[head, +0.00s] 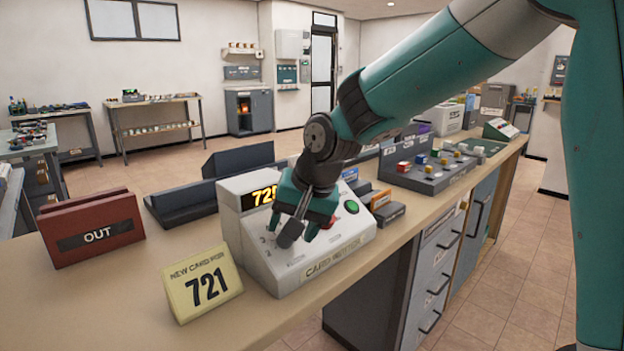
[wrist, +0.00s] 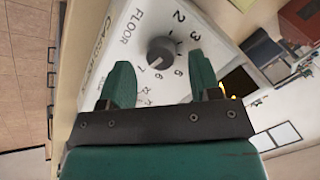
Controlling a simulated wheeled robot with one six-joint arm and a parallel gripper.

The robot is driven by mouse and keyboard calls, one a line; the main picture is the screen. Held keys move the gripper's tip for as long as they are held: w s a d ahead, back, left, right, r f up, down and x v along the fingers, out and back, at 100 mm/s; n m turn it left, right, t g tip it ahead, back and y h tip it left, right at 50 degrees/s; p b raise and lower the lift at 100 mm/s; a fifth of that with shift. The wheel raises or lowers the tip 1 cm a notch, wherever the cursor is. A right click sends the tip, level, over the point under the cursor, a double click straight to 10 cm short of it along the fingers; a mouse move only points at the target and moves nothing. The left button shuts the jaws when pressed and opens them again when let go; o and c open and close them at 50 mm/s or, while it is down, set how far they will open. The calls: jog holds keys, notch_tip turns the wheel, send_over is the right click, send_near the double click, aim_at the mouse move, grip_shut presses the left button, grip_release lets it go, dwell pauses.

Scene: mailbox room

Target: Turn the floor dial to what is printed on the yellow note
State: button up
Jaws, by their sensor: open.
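The yellow note (head: 203,283) stands at the counter's front left and reads 721 under a line starting "NEW CARD". The white card writer (head: 305,262) is right of it. Its orange display (head: 262,196) shows 72 and a partly covered last digit. The dark floor dial (head: 290,233) is on its sloped top; in the wrist view the dial (wrist: 160,50) has numbers around it, including 2, 3, 5, 6 and 7. I cannot tell its pointer setting. My gripper (head: 297,222) is open over the dial, its fingers (wrist: 160,66) on either side of the knob, apparently not touching.
A green button (head: 351,207) is right of my gripper on the card writer. A red OUT tray (head: 90,230) stands left, and dark trays (head: 182,205) lie behind. A grey panel with coloured blocks (head: 432,170) is farther right. Bare counter (head: 110,310) lies at front left.

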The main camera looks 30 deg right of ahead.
jog(key=p+v, duration=0.2)
jog(key=v, duration=1.3)
jog(key=shift+s, duration=0.15)
jog(key=s+a+n+g+p, duration=0.1)
jog(key=s+a+n+p, duration=0.1)
jog(key=s, duration=0.4)
jog(key=s+a+f+n+g+y+p, duration=0.1)
jog(key=s+a+n+p, duration=0.2)
jog(key=s+n, duration=0.3)
jog(key=s+a+n+g+p, duration=0.2)
jog(key=s+a+n+p, duration=0.1)
jog(key=s, duration=0.3)
jog(key=shift+s+a+f+n+y+p, duration=0.2)
jog(key=shift+s+n+y+p, duration=0.1)
jog(key=shift+n+p, duration=0.4)
